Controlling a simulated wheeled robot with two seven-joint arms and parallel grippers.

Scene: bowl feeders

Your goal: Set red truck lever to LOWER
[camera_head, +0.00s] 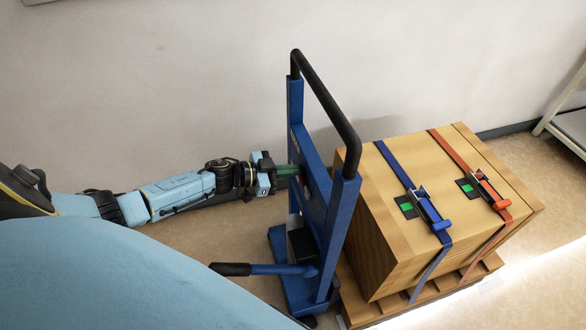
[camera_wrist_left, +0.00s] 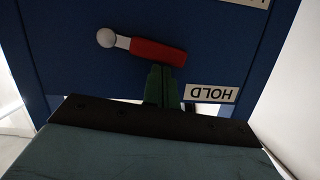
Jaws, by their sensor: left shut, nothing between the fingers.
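The red lever (camera_wrist_left: 158,52) is on the blue panel (camera_wrist_left: 75,70) of the hand truck (camera_head: 343,215). In the left wrist view it runs from a grey round pivot (camera_wrist_left: 106,38) to the right and slightly down. An upside-down HOLD label (camera_wrist_left: 211,93) is below and right of its tip; another label (camera_wrist_left: 250,2) is cut off at the top. My left gripper (camera_head: 290,171) is shut and empty at the panel. Its green fingertips (camera_wrist_left: 163,75) show right at the lever's lower edge; I cannot tell if they touch. My right gripper is out of view.
A wooden crate (camera_head: 375,235) with a blue strap (camera_head: 398,168) and an orange strap (camera_head: 455,155) stands on a pallet (camera_head: 440,290) right of the truck. A black-gripped blue handle (camera_head: 235,269) sticks out low on the truck's left. A shelf (camera_head: 570,125) stands far right.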

